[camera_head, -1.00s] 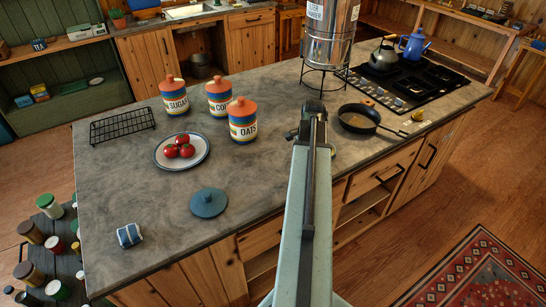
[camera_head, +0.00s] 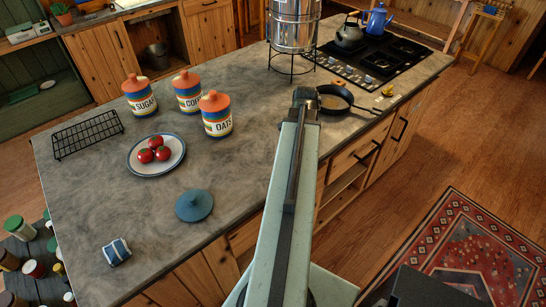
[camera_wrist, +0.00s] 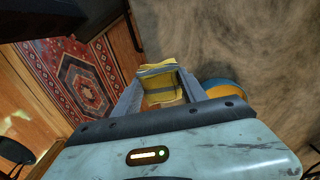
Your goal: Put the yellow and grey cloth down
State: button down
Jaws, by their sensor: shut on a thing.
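The yellow and grey cloth (camera_wrist: 160,70) is between the two fingers of my gripper (camera_wrist: 156,82) in the wrist view, folded, with yellow ends and a grey band. The fingers are shut on it. The grey stone counter top (camera_wrist: 265,45) lies below and to the right in that view, with the wooden floor to the left. The cloth seems held near the counter's edge; its height above it I cannot tell. In the head view my arm reaches over the counter (camera_head: 240,165), and the cloth and fingers are hidden behind it.
A round yellow and blue thing (camera_wrist: 226,92) is right of my gripper. A skillet (camera_head: 333,100), metal water filter (camera_head: 292,25) and stove (camera_head: 375,60) stand around the arm's end. Canisters (camera_head: 217,116), a tomato plate (camera_head: 140,170) and blue lid (camera_head: 194,205) are left. Front-left counter is mostly clear.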

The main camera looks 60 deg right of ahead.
jog(key=s+r, duration=0.1)
jog(key=s, duration=0.4)
jog(key=w+a, duration=0.1)
jog(key=w, duration=0.4)
jog(key=w+a+f, duration=0.1)
jog(key=w, duration=0.4)
jog(key=w+a+b, duration=0.1)
jog(key=w, duration=0.4)
jog(key=shift+f, duration=0.2)
jog(key=f+b, duration=0.4)
jog(key=shift+w, duration=0.25)
jog(key=shift+r, duration=0.25)
jog(key=shift+f, duration=0.25)
jog(key=c, duration=0.6)
grip_release()
jog(key=shift+r, duration=0.1)
jog(key=shift+c, duration=0.2)
